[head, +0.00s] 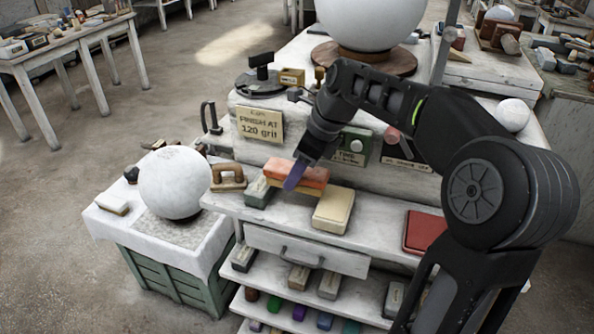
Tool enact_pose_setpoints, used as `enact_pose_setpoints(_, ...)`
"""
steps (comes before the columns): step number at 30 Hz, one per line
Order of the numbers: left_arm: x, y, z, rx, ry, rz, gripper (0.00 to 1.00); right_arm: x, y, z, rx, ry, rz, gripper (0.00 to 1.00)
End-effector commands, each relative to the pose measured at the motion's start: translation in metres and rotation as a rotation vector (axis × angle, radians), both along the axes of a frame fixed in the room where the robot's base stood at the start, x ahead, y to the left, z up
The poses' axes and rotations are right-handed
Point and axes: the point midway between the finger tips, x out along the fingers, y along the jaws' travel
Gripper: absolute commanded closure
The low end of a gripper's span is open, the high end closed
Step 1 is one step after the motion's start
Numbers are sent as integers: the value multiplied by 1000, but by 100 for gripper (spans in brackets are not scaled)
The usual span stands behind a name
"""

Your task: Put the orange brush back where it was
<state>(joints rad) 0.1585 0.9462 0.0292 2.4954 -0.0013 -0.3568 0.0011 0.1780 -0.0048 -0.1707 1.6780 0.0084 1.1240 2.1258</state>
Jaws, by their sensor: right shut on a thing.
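The orange brush (313,174) shows in the head view, a long orange block with a paler tan underside, at the upper shelf of the white bench. My right gripper (293,177) reaches down to it from the upper right and is shut on it. The purple-tinted finger covers part of its front side. Whether the brush touches the shelf or hangs just above it, I cannot tell. My left gripper is not in view.
A grey-green box (259,191) stands just left of the brush and a cream block (333,210) just in front. A wooden-handled float (228,177) is further left. A large white sphere (174,182) sits on a green crate (165,272). The shelf (385,222) is bare between cream block and red box (425,232).

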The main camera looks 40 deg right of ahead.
Motion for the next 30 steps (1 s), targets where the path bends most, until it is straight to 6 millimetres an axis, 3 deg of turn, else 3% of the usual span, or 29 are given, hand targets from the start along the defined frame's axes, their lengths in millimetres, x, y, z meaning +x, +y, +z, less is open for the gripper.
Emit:
enact_pose_setpoints(16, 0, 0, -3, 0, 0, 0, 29, 0, 0, -11, 0, -1, -1, 100)
enact_pose_setpoints(17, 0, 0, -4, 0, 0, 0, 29, 0, 0, -12, 0, 0, -1, 53)
enact_pose_setpoints(24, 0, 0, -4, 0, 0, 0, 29, 0, 0, -12, 0, 0, 0, 34)
enact_pose_setpoints(30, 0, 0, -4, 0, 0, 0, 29, 0, 0, -12, 0, 0, 0, 33)
